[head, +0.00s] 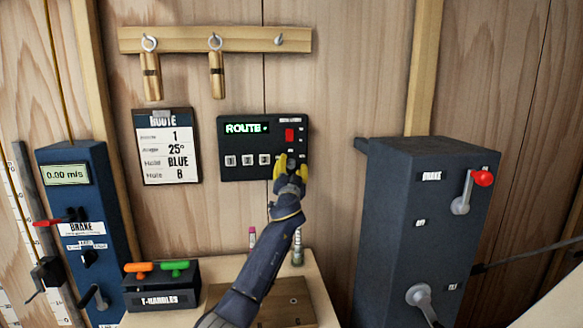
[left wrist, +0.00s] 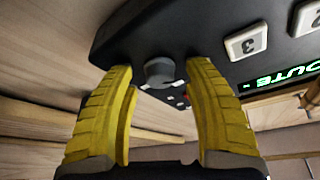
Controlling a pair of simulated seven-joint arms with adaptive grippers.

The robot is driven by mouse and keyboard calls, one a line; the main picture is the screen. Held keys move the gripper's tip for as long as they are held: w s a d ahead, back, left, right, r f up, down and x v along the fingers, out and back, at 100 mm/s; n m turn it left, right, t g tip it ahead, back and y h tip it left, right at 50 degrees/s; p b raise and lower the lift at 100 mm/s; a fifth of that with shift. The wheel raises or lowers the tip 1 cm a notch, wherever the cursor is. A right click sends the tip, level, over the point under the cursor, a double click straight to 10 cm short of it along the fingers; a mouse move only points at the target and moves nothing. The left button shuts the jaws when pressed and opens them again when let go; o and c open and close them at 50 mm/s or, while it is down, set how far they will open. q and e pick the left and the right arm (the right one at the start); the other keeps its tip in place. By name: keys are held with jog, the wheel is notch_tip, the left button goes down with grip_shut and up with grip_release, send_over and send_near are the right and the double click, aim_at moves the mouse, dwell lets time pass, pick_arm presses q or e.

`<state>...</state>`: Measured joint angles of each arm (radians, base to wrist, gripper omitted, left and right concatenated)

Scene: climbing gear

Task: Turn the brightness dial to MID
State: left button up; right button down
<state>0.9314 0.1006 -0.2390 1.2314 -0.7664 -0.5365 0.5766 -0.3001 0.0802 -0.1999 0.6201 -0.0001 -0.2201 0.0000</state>
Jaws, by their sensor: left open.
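The dark control panel (head: 240,165) hangs on the wooden wall, with a green ROUTE display (head: 246,128), numbered buttons and a red switch (head: 290,135). The brightness dial (left wrist: 160,71) is a dark round knob near the panel's lower edge in the left wrist view. My left gripper (head: 291,169) is open at the panel's lower right, its yellow fingers mostly hiding the dial in the head view. In the left wrist view the yellow fingers stand on either side of the dial, with gaps between. The dial's setting and labels cannot be read. My right gripper is not in view.
A route card (head: 166,147) hangs left of the panel. A wooden rail (head: 190,40) with hooks is above. A blue brake box (head: 85,195) stands left, a large dark box with levers (head: 400,220) right. A T-handles box (head: 160,287) sits below on the left.

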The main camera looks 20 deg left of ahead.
pick_arm(q)
grip_shut()
dwell(0.3)
jog(key=shift+r+m, duration=0.1)
jog(key=shift+m, duration=0.3)
jog(key=m+h, duration=0.2)
jog(key=m, duration=0.1)
jog(key=shift+r+m, duration=0.1)
jog(key=shift+m, duration=0.3)
jog(key=m+g+h, duration=0.1)
jog(key=m, duration=0.2)
jog(key=m+g, duration=0.1)
jog(key=m, duration=0.2)
jog(key=m+g+h, duration=0.1)
jog(key=m, duration=0.1)
jog(key=shift+m, duration=0.4)
grip_release()
